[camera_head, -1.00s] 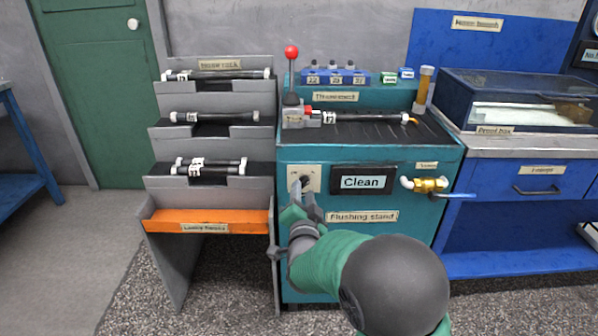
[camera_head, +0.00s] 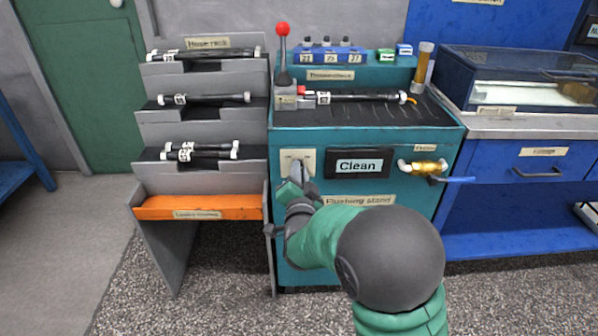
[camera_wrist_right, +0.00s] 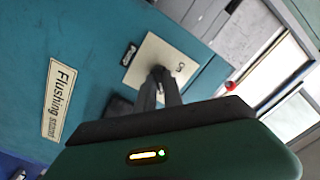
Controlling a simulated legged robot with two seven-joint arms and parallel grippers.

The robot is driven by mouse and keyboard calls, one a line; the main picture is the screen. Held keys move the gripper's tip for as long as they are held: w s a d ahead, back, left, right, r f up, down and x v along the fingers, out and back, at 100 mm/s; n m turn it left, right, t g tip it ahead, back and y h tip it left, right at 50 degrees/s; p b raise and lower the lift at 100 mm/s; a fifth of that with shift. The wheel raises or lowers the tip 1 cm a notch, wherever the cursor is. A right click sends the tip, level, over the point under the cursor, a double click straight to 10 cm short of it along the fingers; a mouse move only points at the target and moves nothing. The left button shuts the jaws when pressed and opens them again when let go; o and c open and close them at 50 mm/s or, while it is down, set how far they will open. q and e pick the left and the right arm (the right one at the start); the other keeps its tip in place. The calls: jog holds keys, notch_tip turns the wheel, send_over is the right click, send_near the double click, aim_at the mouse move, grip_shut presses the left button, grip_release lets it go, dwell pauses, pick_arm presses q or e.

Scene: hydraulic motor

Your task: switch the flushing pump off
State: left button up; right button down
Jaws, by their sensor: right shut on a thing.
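The teal flushing stand (camera_head: 290,228) stands in the middle of the head view. On its front left is a cream switch plate (camera_head: 287,156), which also shows in the right wrist view (camera_wrist_right: 146,57). My right gripper (camera_head: 298,170) is at this plate. In the right wrist view its fingertips (camera_wrist_right: 160,74) are closed together on a small dark knob at the plate's middle; the fingers mostly hide it. The knob's exact position cannot be read. The "Clean" display (camera_head: 358,166) is lit beside the plate. My left gripper is not in view.
A grey hose rack (camera_head: 205,125) with an orange tray stands left of the stand. A red-topped lever (camera_head: 283,50) and a hose (camera_head: 350,97) are on top.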

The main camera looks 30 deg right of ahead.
jog(key=shift+r, duration=0.2)
jog(key=shift+w+a+n+p, duration=0.1)
jog(key=shift+n+p, duration=2.3)
jog(key=shift+n, duration=0.55)
jog(key=shift+w+a+n+p, duration=0.1)
jog(key=shift+n+p, duration=2.25)
jog(key=shift+n, duration=0.65)
jog(key=shift+w+a+n+p, duration=0.1)
jog(key=shift+n+p, duration=2.3)
jog(key=shift+n, duration=0.55)
jog(key=c, duration=1.5)
grip_release()
jog(key=shift+o, duration=0.2)
jog(key=shift+f, duration=0.15)
